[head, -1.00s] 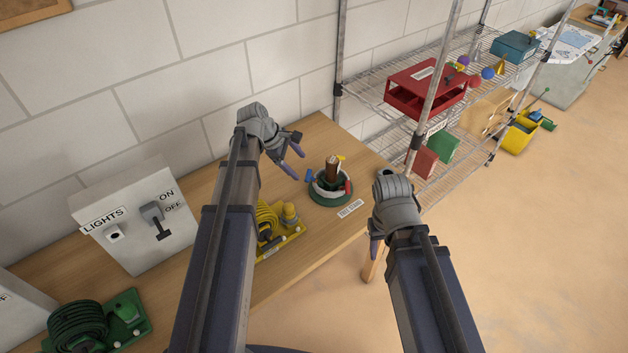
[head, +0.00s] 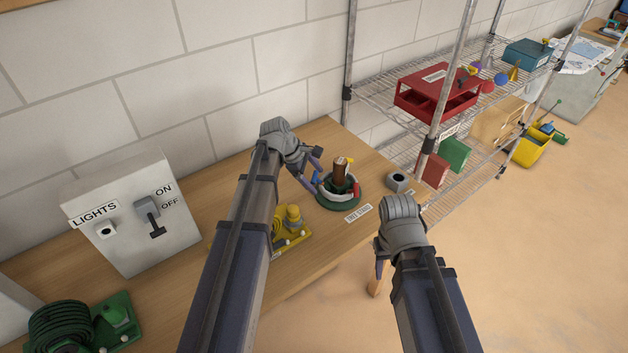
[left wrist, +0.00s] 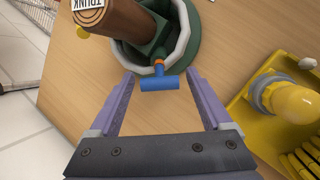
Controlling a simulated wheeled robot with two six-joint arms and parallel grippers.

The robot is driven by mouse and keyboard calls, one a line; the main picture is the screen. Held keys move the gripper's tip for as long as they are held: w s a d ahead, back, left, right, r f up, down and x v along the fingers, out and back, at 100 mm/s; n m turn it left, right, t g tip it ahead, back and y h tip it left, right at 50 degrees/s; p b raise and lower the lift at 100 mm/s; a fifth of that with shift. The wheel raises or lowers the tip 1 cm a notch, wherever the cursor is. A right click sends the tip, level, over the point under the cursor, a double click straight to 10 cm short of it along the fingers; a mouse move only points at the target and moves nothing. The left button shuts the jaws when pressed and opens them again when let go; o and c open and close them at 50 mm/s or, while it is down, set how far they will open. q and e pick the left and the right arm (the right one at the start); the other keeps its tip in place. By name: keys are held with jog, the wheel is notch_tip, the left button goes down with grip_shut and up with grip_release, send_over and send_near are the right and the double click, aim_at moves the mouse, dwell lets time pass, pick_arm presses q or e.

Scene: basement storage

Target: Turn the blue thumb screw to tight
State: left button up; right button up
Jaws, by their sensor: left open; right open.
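A tree stand (head: 342,203) with a green base, a pale ring and a brown trunk (head: 341,175) stands on the wooden table. The blue thumb screw (left wrist: 160,84) has a T-shaped handle and an orange collar, and sticks out from the stand's side in the left wrist view. My left gripper (head: 314,172) is open at the stand's left side. In the left wrist view its fingers (left wrist: 160,78) lie either side of the blue handle, with gaps showing. In the head view the fingers largely hide the screw. My right gripper (head: 379,262) is open and empty off the table's front edge.
A yellow tray (head: 290,237) with a yellow fitting sits close to the stand. A grey socket-like part (head: 398,182) is near the table's right end, beside the wire shelf (head: 400,120). A lights switch box (head: 140,215) and green tray (head: 118,318) are at left.

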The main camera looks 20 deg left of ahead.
pick_arm(q)
grip_shut()
dwell(0.6)
jog(key=m+t+b, duration=0.1)
jog(key=m, duration=0.3)
jog(key=m+t+h+b, duration=0.1)
jog(key=m, duration=0.4)
jog(key=shift+f, duration=0.1)
jog(key=m+h+b, duration=0.1)
jog(key=m, duration=0.3)
jog(key=shift+m+t, duration=0.3)
jog(key=shift+m, duration=0.1)
jog(key=shift+m+h+b, duration=0.4)
jog(key=shift+m+b, duration=0.2)
jog(key=shift+m, duration=1.5)
